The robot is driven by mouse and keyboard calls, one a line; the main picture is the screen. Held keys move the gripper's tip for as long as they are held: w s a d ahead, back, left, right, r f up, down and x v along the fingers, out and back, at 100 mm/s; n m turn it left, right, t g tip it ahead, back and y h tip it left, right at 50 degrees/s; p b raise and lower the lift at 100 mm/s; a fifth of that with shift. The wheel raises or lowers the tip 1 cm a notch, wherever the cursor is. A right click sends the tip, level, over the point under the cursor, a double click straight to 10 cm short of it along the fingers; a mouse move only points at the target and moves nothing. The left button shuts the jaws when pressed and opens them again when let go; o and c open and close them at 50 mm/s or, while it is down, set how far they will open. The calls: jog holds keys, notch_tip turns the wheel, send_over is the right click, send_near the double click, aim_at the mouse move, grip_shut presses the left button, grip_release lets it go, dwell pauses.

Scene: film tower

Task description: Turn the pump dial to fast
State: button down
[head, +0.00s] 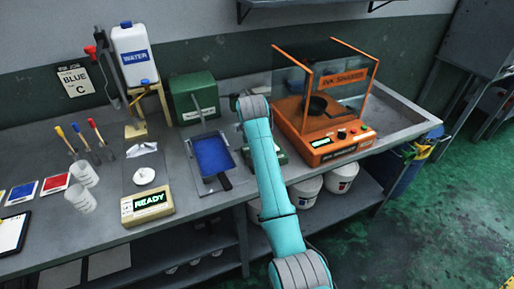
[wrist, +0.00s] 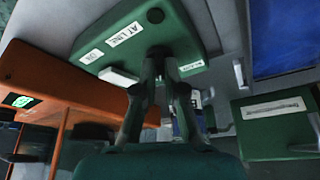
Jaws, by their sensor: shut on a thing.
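In the wrist view a green box with white labels (wrist: 185,22), which looks like the pump, fills the top middle. One label (wrist: 123,34) seems to read "AT LINE"; the other labels are too small to read. My gripper (wrist: 160,62) has both fingers closed around a small dark dial (wrist: 158,50) on the box's face. The dial's pointer is hidden between the fingers, so its setting cannot be told. In the head view my teal arm covers most of the green box (head: 281,157), and my gripper is hidden behind the arm.
An orange ink shaker (head: 325,148) with clear walls stands right of my arm. A blue-filled tray (head: 212,155) lies to the left, with a green box (head: 193,98) behind it. A scale reading READY (head: 148,205) and white cups (head: 84,174) are farther left.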

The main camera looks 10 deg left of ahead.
jog(key=c, duration=1.3)
grip_release()
jog(key=shift+o, duration=0.2)
jog(key=v, duration=1.2)
